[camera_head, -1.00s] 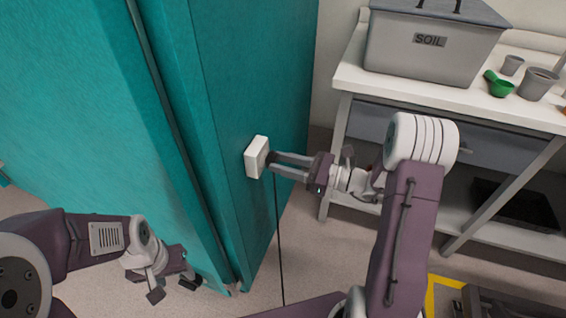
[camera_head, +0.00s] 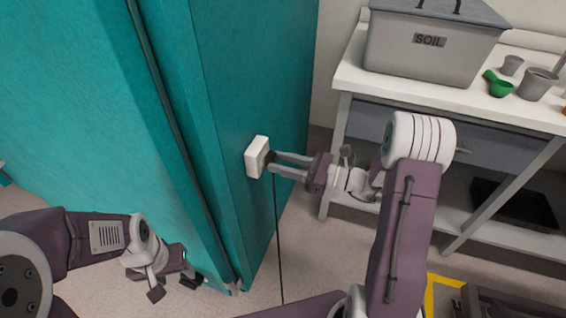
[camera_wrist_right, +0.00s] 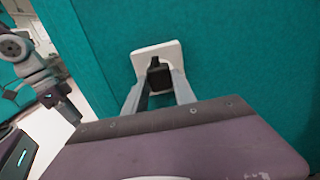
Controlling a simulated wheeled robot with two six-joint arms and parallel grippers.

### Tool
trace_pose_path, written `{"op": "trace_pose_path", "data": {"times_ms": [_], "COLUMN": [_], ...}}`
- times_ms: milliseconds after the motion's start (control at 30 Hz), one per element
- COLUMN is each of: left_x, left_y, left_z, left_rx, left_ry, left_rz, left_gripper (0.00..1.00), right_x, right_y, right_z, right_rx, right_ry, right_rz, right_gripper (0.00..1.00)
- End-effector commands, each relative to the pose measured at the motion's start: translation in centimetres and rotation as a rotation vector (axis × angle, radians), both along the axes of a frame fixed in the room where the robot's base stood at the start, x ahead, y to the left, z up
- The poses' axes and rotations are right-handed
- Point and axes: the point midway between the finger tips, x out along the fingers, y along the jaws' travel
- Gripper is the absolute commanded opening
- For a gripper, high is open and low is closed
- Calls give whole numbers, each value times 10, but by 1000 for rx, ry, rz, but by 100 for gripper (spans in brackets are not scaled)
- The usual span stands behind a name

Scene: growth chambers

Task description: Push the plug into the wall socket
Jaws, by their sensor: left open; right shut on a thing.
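The white wall socket (camera_head: 256,157) is a box on the side of the teal cabinet; it also shows in the right wrist view (camera_wrist_right: 143,58). The black plug (camera_wrist_right: 158,74) is between the fingers of my right gripper (camera_head: 272,163), right at the socket's face. A dark cord (camera_head: 278,240) hangs from the plug toward the floor. My right gripper is shut on the plug. Whether the plug is fully in the socket cannot be told, since the contact is hidden. My left gripper (camera_head: 174,290) is open and empty, low beside the cabinet.
The teal cabinet (camera_head: 215,120) fills the left and middle. A white bench (camera_head: 410,97) with a grey soil bin (camera_head: 430,45), a green scoop (camera_head: 500,87) and grey pots (camera_head: 538,83) stands at the right. Floor shows between cabinet and bench.

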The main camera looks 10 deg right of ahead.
Motion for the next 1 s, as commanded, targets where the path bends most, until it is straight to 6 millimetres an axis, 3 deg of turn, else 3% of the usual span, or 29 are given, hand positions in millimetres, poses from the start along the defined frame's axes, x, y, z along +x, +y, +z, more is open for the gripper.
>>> {"op": "trace_pose_path", "data": {"times_ms": [367,400,500,833,1000], "left_x": [0,0,0,0,0], "left_y": [0,0,0,0,0], "left_z": [2,2,1,3,13], "left_rx": [0,0,0,0,0], "left_ry": [0,0,0,0,0], "left_rz": [0,0,0,0,0], "left_gripper": [55,55,55,55,55], "right_x": [4,5,5,4,-10], "right_y": [6,7,7,4,-19], "right_z": [0,0,0,0,3], "right_rx": [0,0,0,0,1], "right_ry": [0,0,0,0,2], "right_rz": [1,1,0,-2,-7], "right_gripper": [0,35,57,57,57]}}
